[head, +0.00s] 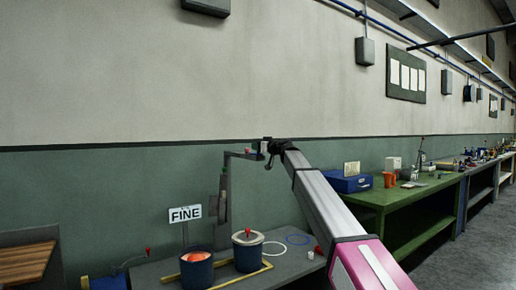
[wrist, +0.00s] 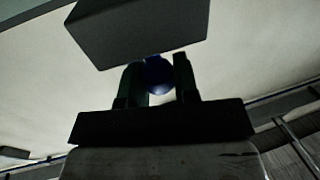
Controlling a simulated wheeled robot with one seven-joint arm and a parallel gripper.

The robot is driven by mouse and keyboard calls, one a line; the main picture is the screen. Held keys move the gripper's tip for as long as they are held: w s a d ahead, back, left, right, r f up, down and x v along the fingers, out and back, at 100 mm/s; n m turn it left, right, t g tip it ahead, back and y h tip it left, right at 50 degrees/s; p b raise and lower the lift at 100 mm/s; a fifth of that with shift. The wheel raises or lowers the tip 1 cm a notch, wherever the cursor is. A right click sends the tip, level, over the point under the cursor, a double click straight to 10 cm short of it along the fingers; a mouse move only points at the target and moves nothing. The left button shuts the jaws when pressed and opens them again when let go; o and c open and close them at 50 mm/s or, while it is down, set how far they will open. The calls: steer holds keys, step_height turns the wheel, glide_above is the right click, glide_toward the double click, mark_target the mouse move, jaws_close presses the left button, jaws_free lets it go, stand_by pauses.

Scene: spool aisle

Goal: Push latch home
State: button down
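No part is clearly marked as the latch. In the wrist view my gripper's two fingers (wrist: 159,78) stand apart. A blue round thing (wrist: 158,74) shows between or behind them; I cannot tell if it is gripped. A dark grey block (wrist: 140,30) shows just past the fingertips.
A green bench (head: 385,195) with a blue box (head: 350,182) stands right. The wall is close behind.

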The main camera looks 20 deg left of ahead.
steer(key=shift+w+a, duration=1.2)
steer(key=shift+a, duration=0.1)
steer(key=c, duration=0.8)
jaws_free()
steer(key=shift+c, duration=0.2)
steer(key=shift+s+d, duration=0.1)
steer(key=v, duration=1)
steer(key=shift+d, duration=0.3)
steer(key=shift+s+f, duration=0.1)
